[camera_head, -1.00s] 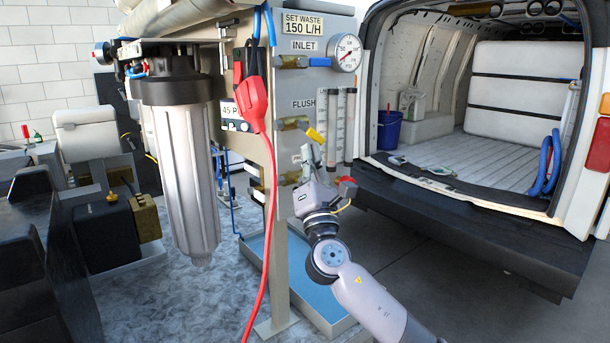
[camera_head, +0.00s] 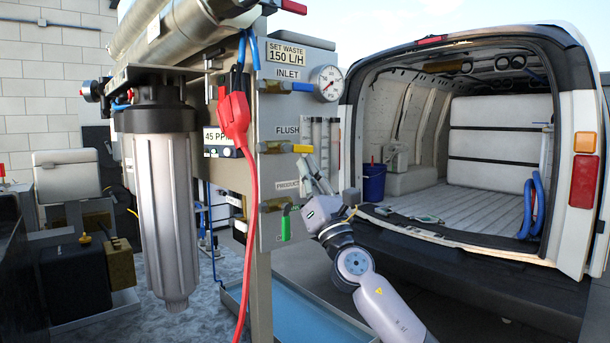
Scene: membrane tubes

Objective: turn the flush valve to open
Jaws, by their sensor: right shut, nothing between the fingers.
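The flush valve is a brass body (camera_head: 272,147) on the grey panel below the FLUSH label. Its yellow handle (camera_head: 303,148) lies about level and points right, in line with the body. My right gripper (camera_head: 312,170) is shut and empty, just below the yellow handle, with its fingers pointing up and left. The fingers look apart from the handle, though the small gap is hard to judge. My left gripper is not in view.
Above is the inlet valve with a level blue handle (camera_head: 305,87) and a gauge (camera_head: 327,83). Below, the product valve's green handle (camera_head: 286,222) hangs down. A red cable (camera_head: 252,215) hangs left of the valves. Clear flow tubes (camera_head: 322,135) stand right of the flush handle.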

